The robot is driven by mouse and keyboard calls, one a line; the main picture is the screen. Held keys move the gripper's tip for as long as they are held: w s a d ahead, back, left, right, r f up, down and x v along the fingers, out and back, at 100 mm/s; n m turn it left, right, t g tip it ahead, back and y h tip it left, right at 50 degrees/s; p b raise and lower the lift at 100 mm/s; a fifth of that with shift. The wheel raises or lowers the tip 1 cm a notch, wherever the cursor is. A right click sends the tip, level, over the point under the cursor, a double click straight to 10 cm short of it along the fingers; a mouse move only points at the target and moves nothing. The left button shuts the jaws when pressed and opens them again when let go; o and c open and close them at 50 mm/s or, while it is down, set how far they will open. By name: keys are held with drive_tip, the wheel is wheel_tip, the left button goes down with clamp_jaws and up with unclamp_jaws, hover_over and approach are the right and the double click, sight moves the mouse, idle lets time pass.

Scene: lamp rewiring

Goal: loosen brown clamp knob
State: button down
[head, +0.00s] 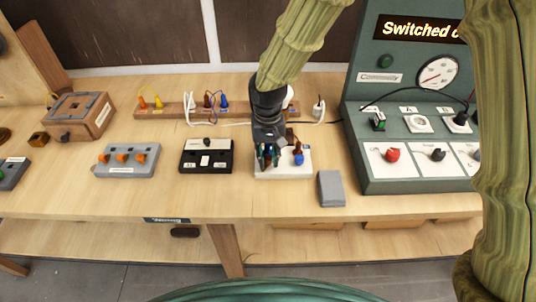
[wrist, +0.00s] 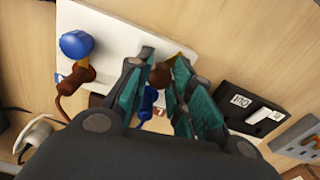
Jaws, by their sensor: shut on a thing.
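The brown clamp knob (wrist: 160,76) shows between my gripper's fingertips in the wrist view. My gripper (wrist: 160,70) has its teal-padded fingers closed around the knob's sides, pointing down at the white base plate (wrist: 128,38). In the head view, my gripper (head: 268,160) stands over the left half of the white plate (head: 296,172) and hides the brown knob. A blue knob (head: 298,158) stands at the plate's other side, with a brown plug (wrist: 76,78) beside it. A blue plug (wrist: 148,100) shows beneath my fingers in the wrist view.
A black switch block (head: 206,156) lies left of the plate. A grey block (head: 330,188) lies to the right, near the table's front edge. The grey-green test panel (head: 360,130) rises at the right. A wooden rack (head: 165,109) with coloured plugs is behind.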

sight(269, 157)
drive_tip(key=shift+n+p, duration=0.35)
drive_tip(key=shift+n, duration=0.05)
drive_tip(key=shift+r+n+p, duration=0.1)
drive_tip(key=shift+n+p, duration=0.5)
drive_tip(key=shift+n, duration=0.3)
drive_tip(key=shift+d+n+p, duration=0.1)
drive_tip(key=shift+n+p, duration=0.75)
drive_tip(key=shift+n, duration=0.95)
drive_tip(key=c, duration=1.3)
unclamp_jaws()
drive_tip(key=shift+o, duration=0.2)
wheel_tip(269, 157, up, 12)
